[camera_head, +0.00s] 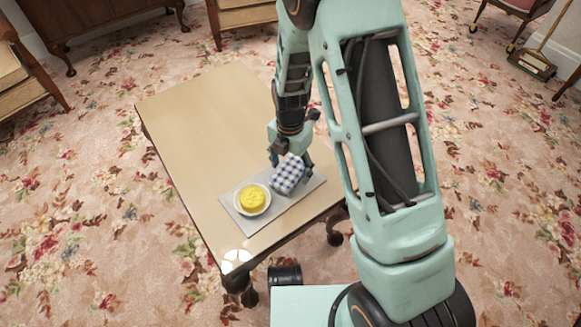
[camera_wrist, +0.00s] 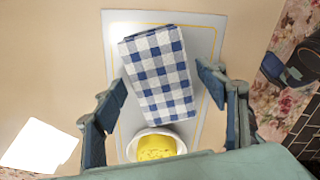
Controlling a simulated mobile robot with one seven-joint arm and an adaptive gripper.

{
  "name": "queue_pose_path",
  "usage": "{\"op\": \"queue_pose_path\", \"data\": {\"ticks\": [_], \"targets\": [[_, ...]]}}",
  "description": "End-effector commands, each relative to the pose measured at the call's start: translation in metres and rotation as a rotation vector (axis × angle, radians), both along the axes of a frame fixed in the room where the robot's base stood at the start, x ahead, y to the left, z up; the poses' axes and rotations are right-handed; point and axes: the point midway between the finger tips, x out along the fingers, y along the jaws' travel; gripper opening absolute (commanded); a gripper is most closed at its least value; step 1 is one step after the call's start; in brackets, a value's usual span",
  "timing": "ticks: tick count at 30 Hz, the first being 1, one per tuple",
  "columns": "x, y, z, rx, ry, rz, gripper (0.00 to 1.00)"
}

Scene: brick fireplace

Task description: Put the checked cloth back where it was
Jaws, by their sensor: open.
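The blue-and-white checked cloth (camera_head: 289,175) is folded into a block. It lies on the grey tray (camera_head: 276,210) on the table, to the right of a white bowl. The cloth also shows in the wrist view (camera_wrist: 158,72), at a slight tilt on the tray (camera_wrist: 204,40). My gripper (camera_head: 290,158) is at the cloth in the head view. In the wrist view my gripper (camera_wrist: 160,92) is open, with one finger on each side of the cloth and a gap at both sides. Whether the cloth's underside touches the tray everywhere is hidden.
The white bowl (camera_head: 241,209) holding something yellow (camera_head: 252,198) stands on the tray's left part, close below the cloth in the wrist view (camera_wrist: 156,147). The wooden table (camera_head: 200,120) is bare behind the tray. Armchairs and a cabinet (camera_head: 95,20) stand farther off on the carpet.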

Motion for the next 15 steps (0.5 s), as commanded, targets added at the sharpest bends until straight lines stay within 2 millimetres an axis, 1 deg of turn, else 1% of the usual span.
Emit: {"op": "queue_pose_path", "data": {"ticks": [2, 5, 15], "targets": [[0.0, 0.0, 0.004, 0.001, -0.001, 0.0, 0.66], [0.0, 0.0, 0.017, 0.002, -0.001, -0.001, 0.66], [0.0, 0.0, 0.089, 0.001, -0.003, -0.001, 0.66]]}}
